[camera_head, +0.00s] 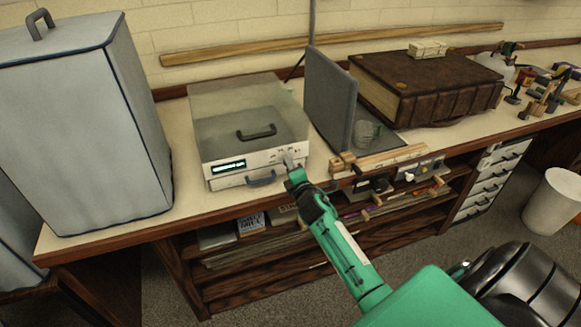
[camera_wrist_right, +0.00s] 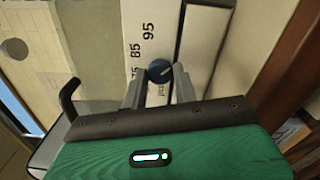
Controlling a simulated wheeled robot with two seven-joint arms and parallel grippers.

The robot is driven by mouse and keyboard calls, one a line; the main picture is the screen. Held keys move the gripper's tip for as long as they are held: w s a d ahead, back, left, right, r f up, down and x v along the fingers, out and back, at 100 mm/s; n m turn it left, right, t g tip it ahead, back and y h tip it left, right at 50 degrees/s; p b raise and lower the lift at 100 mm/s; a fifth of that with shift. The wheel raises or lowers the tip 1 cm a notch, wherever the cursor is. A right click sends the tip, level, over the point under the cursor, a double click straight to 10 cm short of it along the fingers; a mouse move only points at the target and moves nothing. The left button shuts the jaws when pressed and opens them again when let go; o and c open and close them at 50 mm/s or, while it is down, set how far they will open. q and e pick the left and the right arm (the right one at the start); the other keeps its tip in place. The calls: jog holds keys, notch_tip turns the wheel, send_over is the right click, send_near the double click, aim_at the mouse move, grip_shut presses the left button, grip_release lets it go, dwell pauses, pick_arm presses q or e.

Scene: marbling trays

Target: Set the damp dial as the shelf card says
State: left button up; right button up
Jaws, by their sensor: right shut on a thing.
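The damp dial is a small dark round knob (camera_wrist_right: 159,70) on the white front panel of a box with a clear lid (camera_head: 222,105). In the right wrist view, the fingers of my right gripper (camera_wrist_right: 159,84) are shut on the knob. The printed numbers 85 and 95 show beside it; other marks are partly hidden. A pale line shows on the knob, but its exact reading is unclear. In the head view my right gripper (camera_head: 290,165) covers the dial. A small printed card (camera_head: 250,223) stands on the shelf below; its text is too small to read. My left gripper is not in view.
A grey upright board (camera_head: 327,95) and a large brown book (camera_head: 430,85) stand to the right. A tall covered box (camera_head: 80,120) stands left. Small tools lie far right.

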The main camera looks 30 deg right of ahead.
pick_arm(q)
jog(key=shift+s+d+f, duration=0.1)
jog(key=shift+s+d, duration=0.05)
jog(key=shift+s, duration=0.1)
pick_arm(e)
jog(key=shift+m, duration=0.4)
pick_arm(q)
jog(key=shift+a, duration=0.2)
pick_arm(e)
jog(key=o, duration=1)
jog(key=shift+c, duration=0.2)
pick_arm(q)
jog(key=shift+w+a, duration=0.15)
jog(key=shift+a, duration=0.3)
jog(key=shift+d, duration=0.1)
